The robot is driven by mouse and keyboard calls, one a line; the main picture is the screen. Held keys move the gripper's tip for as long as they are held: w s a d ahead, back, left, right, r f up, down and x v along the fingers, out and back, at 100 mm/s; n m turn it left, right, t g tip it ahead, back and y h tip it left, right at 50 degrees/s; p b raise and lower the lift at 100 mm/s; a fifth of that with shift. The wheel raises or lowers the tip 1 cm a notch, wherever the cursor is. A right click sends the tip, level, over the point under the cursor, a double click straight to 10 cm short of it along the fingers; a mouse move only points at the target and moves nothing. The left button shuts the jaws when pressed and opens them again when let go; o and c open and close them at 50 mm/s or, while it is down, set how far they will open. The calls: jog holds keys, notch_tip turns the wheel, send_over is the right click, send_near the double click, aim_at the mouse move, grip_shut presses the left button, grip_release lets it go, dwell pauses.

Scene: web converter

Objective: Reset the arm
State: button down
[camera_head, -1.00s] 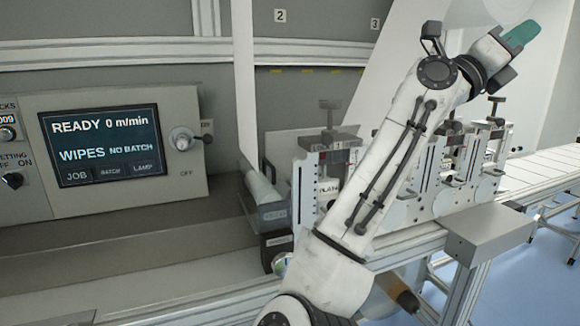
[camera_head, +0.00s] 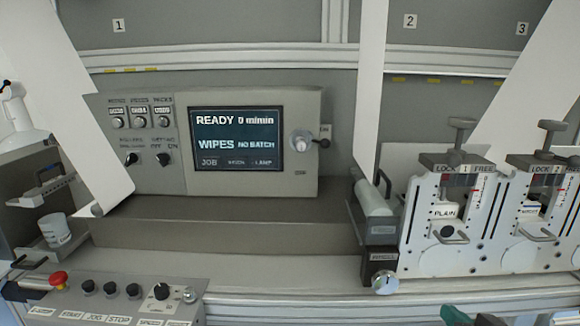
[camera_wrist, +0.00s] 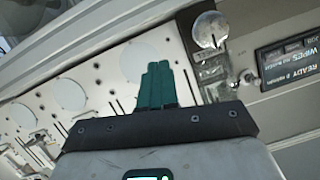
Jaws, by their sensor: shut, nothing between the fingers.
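My gripper (camera_wrist: 158,72) shows in the wrist view with its teal fingers closed together and nothing between them. The fingers stand against a view of the white machine plates, apart from them as far as I can tell. In the head view only a small teal part of my gripper (camera_head: 455,315) shows at the bottom right edge, below the slitting stations. The rest of my arm is mostly out of the head view.
The control panel screen (camera_head: 237,138) reads READY 0 m/min, WIPES, NO BATCH. White station plates (camera_head: 440,215) with LOCK/FREE clamps stand at the right. A button box (camera_head: 110,300) with a red stop button (camera_head: 58,281) is at the lower left. The grey ledge (camera_head: 230,235) is clear.

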jog(key=s+a+f+n+g, duration=0.15)
jog(key=s+f+g, duration=0.45)
jog(key=s+f, duration=0.75)
jog(key=s+a+f+g, duration=0.1)
jog(key=s+f+g, duration=0.2)
jog(key=s, duration=0.6)
jog(key=s+a+f+g, duration=0.1)
jog(key=s+f+g, duration=0.3)
jog(key=s, duration=0.6)
jog(key=shift+s+f+h+p, duration=0.2)
jog(key=shift+f+h+p, duration=0.15)
jog(key=shift+f, duration=0.25)
jog(key=c, duration=1.8)
grip_release()
jog(key=shift+a, duration=0.1)
